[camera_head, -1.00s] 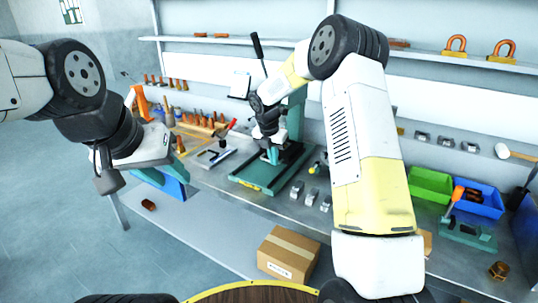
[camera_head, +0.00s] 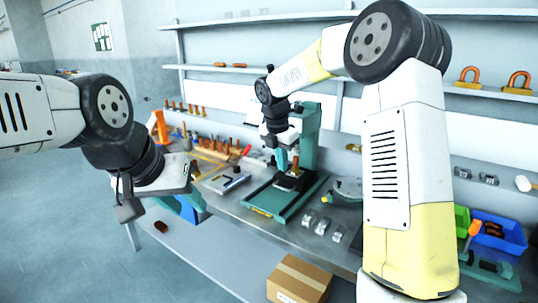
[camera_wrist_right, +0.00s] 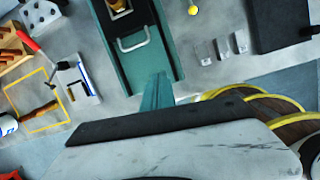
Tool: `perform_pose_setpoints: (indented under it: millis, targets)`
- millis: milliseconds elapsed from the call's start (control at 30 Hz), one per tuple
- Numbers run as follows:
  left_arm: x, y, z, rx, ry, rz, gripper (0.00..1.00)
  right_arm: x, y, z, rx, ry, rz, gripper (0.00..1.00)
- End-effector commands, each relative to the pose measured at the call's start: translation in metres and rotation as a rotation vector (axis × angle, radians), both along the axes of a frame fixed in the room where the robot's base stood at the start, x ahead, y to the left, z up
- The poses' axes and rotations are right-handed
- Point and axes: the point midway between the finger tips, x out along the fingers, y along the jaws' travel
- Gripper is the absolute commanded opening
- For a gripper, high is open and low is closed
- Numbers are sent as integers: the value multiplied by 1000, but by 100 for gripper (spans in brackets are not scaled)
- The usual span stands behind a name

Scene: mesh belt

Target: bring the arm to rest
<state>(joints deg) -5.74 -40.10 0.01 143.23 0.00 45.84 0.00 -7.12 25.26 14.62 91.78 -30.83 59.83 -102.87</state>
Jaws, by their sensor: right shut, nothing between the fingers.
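My right arm reaches across the bench in the head view. Its gripper (camera_head: 282,162) is above the green base of a press (camera_head: 262,200). In the right wrist view the teal fingers (camera_wrist_right: 157,92) are together, with nothing between them. Below them the green base (camera_wrist_right: 113,50) shows a metal handle (camera_wrist_right: 133,40) and a brass-coloured part (camera_wrist_right: 120,8).
Small metal blocks (camera_head: 322,226) lie right of the press. A blue bin (camera_head: 500,232) with brown parts stands at the right. Tools with wooden handles line the bench's back left. A cardboard box (camera_head: 299,281) sits below. The floor at left is clear.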

Motion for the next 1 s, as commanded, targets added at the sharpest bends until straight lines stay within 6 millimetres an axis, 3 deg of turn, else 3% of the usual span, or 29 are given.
perform_pose_setpoints:
  millis: [33, 200, 400, 700, 833, 1000]
  targets:
    - [0, 0, 0, 0, 0, 0, 36, -15, -8, 17, 32, -30, -94, 0]
    - [0, 0, 0, 0, 0, 0, 36, -79, -37, 59, 202, -117, -530, 0]
    - [0, 0, 0, 0, 0, 0, 36, -162, -63, 86, 451, -185, -1074, 0]
    - [0, 0, 0, 0, 0, 0, 36, -272, -81, 83, 871, -158, -1838, 0]
    - [0, 0, 0, 0, 0, 0, 36, -298, -81, 75, 992, -110, -2046, 0]
    - [0, 0, 0, 0, 0, 0, 36, -311, -80, 70, 1056, -75, -2158, 0]
